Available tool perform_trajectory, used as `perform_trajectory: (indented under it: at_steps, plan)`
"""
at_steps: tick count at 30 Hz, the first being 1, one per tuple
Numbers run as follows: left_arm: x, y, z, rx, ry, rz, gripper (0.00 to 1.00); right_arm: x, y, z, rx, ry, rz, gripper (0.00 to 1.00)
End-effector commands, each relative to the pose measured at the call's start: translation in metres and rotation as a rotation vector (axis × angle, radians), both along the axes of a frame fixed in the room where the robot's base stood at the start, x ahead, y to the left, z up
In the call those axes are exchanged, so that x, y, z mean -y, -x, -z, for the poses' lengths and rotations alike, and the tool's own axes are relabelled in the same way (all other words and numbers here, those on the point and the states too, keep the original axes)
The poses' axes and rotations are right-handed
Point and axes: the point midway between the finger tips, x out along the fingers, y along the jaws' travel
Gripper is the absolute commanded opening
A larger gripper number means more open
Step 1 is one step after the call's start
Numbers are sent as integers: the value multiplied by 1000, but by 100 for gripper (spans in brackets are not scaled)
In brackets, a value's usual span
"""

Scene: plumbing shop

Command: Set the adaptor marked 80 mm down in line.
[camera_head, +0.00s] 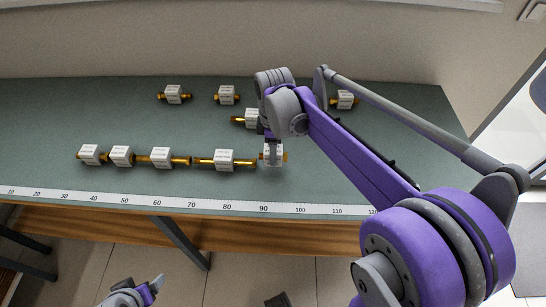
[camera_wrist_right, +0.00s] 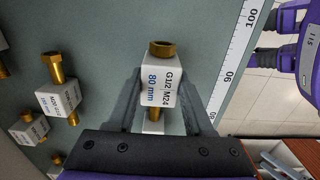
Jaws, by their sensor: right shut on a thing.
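The adaptor marked 80 mm (camera_wrist_right: 161,84) has a white block, also lettered G1/2 M24, and a brass end (camera_wrist_right: 162,49). My right gripper (camera_wrist_right: 158,92) is shut on its white block. In the head view this adaptor (camera_head: 280,157) is at the right end of the front row, near the 90 mark. It is low over the bench; I cannot tell whether it touches. Left of it, a longer adaptor (camera_head: 223,160) lies in the same row, with several more, including one at the left end (camera_head: 90,154). My left gripper (camera_head: 150,288) is below the bench's front edge, its jaws unclear.
A white ruler strip (camera_head: 180,202) runs along the front edge of the green bench (camera_head: 50,115). Behind the row lie loose adaptors, two at the back (camera_head: 173,94) (camera_head: 226,95), one partly behind my right gripper (camera_head: 250,117) and one right of it (camera_head: 345,99). The bench's right front is clear.

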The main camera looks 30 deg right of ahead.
Motion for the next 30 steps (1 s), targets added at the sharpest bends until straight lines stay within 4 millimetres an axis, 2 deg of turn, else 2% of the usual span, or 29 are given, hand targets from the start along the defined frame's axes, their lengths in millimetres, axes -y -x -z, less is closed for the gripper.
perform_trajectory:
  at_steps: [3,7,19,20,24,30]
  plan:
    - [0,0,2,-1,0,0,82,0,-1,18,0,0,0,0]
    - [0,1,3,-1,0,0,82,0,0,32,0,0,0,0]
    - [0,1,6,-3,0,0,82,0,0,38,0,0,0,0]
    - [0,1,6,-2,0,0,82,0,0,37,0,0,0,56]
    - [0,1,5,-2,0,0,82,0,0,37,0,0,0,81]
    - [0,1,5,-2,0,0,82,0,0,37,0,0,0,82]
